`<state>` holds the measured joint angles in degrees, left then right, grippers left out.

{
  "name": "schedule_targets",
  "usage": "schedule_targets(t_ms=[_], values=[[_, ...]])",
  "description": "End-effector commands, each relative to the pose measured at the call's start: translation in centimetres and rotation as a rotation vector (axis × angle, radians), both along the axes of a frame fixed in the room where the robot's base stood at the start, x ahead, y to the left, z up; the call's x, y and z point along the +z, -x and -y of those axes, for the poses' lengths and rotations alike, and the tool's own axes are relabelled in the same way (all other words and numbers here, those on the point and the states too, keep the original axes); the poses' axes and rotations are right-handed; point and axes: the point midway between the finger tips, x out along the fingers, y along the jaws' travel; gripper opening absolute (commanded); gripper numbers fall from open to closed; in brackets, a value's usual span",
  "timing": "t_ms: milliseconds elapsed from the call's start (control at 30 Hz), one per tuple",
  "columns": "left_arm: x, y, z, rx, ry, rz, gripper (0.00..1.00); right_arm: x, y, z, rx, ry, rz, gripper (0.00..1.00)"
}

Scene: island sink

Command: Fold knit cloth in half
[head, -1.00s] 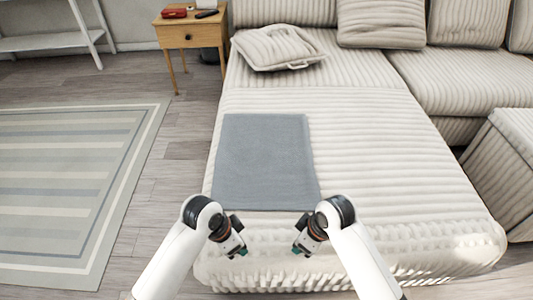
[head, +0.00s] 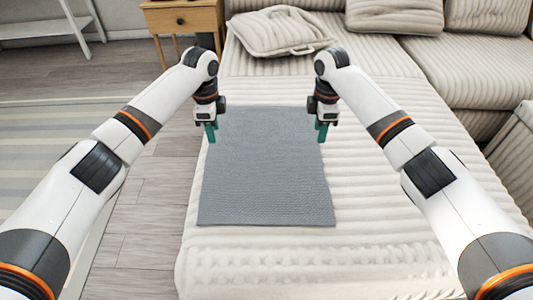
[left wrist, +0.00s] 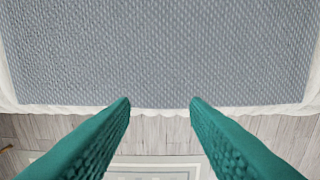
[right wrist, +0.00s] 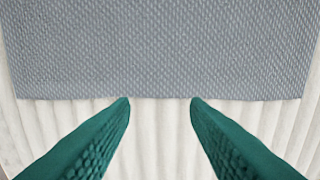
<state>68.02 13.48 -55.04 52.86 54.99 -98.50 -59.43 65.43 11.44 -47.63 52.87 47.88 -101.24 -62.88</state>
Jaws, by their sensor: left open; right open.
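The grey-blue knit cloth (head: 265,170) lies flat and unfolded on the cream ribbed couch seat. My left gripper (head: 211,133) points down above the cloth's left edge, near its far left corner. In the left wrist view its green fingers (left wrist: 160,103) are apart with nothing between them, at the edge of the cloth (left wrist: 160,55). My right gripper (head: 322,132) points down at the cloth's right edge, towards the far right corner. In the right wrist view its green fingers (right wrist: 160,100) are also apart and empty, beside the cloth's edge (right wrist: 160,50).
The couch seat (head: 400,200) is clear to the right of the cloth. A loose cushion (head: 278,32) lies behind it. A wooden side table (head: 183,20) stands back left. The couch's left edge drops to the floor close to the cloth.

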Motion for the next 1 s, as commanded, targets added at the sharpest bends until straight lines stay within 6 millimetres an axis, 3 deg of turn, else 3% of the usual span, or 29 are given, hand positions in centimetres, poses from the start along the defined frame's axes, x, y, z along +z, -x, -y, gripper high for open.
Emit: schedule_targets(t_ms=[433, 1000], values=[[-6.4, 0.1, 0.0, 0.002, 0.0, -0.002, 0.42, -6.4, 0.1, 0.0, -0.002, 0.0, -0.002, 0.42], [-7.8, 0.1, 0.0, 0.002, 0.0, 0.0, 0.42, -7.8, 0.1, 0.0, -0.001, 0.0, 0.0, 0.42]])
